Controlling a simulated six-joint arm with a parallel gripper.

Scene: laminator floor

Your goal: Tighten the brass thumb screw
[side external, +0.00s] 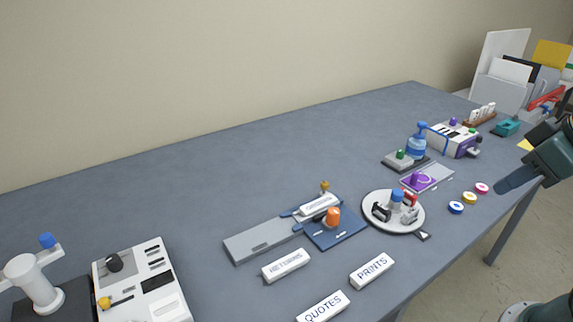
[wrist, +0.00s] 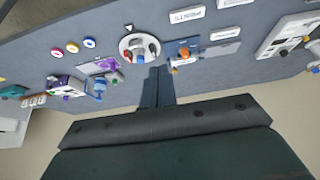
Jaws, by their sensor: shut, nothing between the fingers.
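A small brass-coloured screw (side external: 324,186) stands upright at the back of a blue fixture plate (side external: 345,236), in the middle of the table. A white labelled block (side external: 319,205) and an orange knob (side external: 333,216) are just in front of it. I cannot make out how far the screw is turned in. My gripper (side external: 499,188) is shut and empty at the right edge of the table, well right of the screw. Its fingers (wrist: 156,72) also show in the wrist view.
A round white tray (side external: 375,222) with several knobs and clips lies between the fixture and my gripper. Coloured rings (side external: 469,198) lie near the right edge. White label blocks (side external: 372,270) lie in front; a white machine (side external: 140,282) stands left. The back-left tabletop is clear.

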